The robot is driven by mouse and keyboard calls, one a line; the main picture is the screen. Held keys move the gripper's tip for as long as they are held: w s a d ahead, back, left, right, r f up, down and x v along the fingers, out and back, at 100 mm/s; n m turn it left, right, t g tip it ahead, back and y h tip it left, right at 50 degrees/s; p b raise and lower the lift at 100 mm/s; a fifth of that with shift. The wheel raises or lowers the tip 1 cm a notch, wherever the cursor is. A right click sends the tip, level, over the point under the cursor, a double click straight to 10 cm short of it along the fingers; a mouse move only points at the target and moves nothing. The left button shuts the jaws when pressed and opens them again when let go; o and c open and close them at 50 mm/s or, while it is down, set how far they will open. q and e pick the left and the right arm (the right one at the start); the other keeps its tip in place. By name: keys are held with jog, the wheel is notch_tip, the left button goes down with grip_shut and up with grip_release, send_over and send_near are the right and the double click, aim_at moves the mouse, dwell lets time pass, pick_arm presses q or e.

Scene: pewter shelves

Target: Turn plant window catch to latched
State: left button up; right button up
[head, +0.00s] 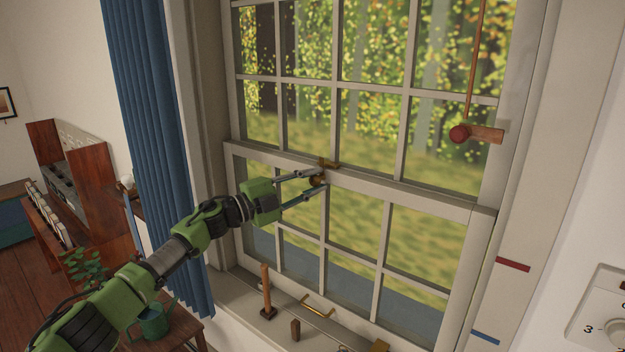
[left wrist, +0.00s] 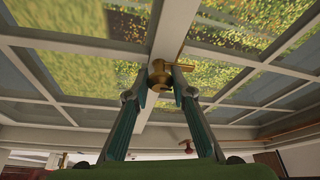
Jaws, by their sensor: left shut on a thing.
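The brass window catch (head: 328,165) sits on the meeting rail of the window (head: 425,194), at the middle upright bar. Its round knob hangs just below the rail. My left gripper (head: 318,178) reaches in from the left and is shut on the catch's knob, one finger on each side. The fingers partly hide the knob, and I cannot tell the catch's exact angle. My right gripper is out of view.
A blue curtain (head: 155,130) hangs left of the window, close to my left arm. A wooden-handled tool (head: 266,290) and a brass handle (head: 318,306) are at the sill. A dial (head: 612,329) is on the right wall.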

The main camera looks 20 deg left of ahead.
pick_arm(q)
jog(key=shift+m, duration=0.4)
jog(key=o, duration=1.1)
jog(key=v, duration=1.2)
jog(key=shift+r, duration=0.2)
